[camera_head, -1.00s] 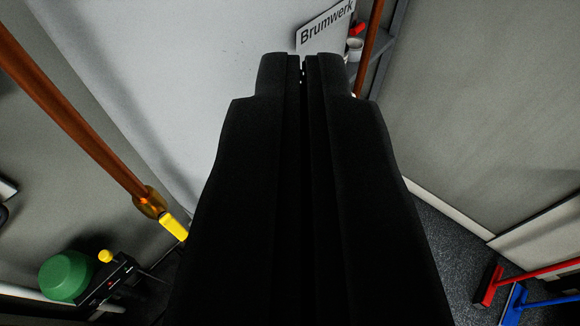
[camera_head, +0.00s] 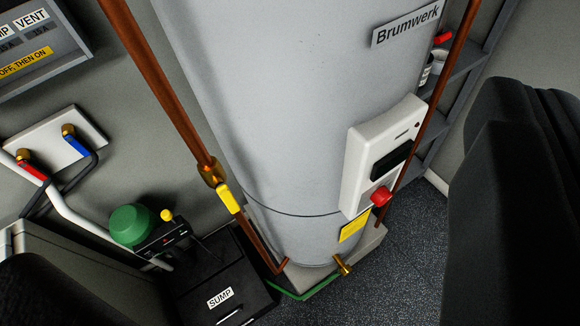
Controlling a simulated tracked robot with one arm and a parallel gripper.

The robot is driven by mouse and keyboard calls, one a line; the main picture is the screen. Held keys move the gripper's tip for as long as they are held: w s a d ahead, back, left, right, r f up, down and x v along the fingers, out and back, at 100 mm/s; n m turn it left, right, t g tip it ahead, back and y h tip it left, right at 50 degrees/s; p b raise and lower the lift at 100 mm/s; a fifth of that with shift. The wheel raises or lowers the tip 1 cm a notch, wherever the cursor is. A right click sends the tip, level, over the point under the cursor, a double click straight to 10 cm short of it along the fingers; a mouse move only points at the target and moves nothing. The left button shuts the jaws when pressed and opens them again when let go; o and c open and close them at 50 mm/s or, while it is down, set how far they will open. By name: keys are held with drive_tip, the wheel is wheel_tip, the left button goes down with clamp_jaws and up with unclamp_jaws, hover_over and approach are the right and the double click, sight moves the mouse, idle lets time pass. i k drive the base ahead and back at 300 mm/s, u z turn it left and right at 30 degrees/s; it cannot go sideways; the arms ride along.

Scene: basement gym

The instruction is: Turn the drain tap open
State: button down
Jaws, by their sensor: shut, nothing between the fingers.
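A small brass tap (camera_head: 342,265), apparently the drain tap, sticks out low at the front of the grey cylinder (camera_head: 290,120). Its handle position is too small to tell. A green hose (camera_head: 302,292) runs along the floor below it. A brass valve with a yellow lever (camera_head: 228,198) sits on the left copper pipe (camera_head: 160,85), its lever roughly along the pipe. My black gripper (camera_head: 530,92) is at the right edge, partly cut off, shut and empty. It is well apart from the tap, to its right and higher in the picture.
A white control box (camera_head: 381,158) with a red knob (camera_head: 380,196) is on the cylinder. A black box marked SUMP (camera_head: 220,298) and a green-domed unit (camera_head: 130,226) stand left. Red and blue lever valves (camera_head: 77,146) are farther left. Dark floor (camera_head: 410,255) is clear right of the cylinder.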

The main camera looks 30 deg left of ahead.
sight(346, 269)
drive_tip(key=k, duration=1.25)
drive_tip(key=u, duration=0.4)
